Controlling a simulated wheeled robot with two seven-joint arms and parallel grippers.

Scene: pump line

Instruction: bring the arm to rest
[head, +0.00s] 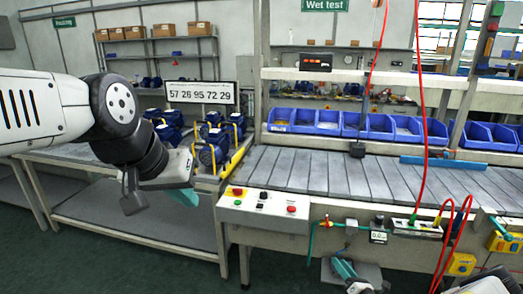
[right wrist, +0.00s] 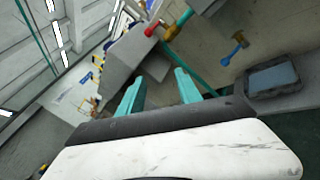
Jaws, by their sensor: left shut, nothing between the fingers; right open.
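My left arm (head: 45,112) comes in from the left, raised in front of the left bench. Its gripper (head: 187,196) hangs at the end of the black wrist, with teal fingers shut and empty. My right gripper (head: 342,268) shows low in the head view, below the front edge of the conveyor; part of my right arm shows in the bottom right corner. In the right wrist view the right gripper's two teal fingers (right wrist: 160,92) stand apart with nothing held between them.
The roller conveyor (head: 345,178) with blue bins (head: 328,121) behind it fills the right. A control box (head: 264,204), red hoses (head: 421,110) and yellow boxes (head: 461,264) line its front. Blue pumps (head: 213,150) stand on the left bench. Dark floor (head: 130,262) is clear at lower left.

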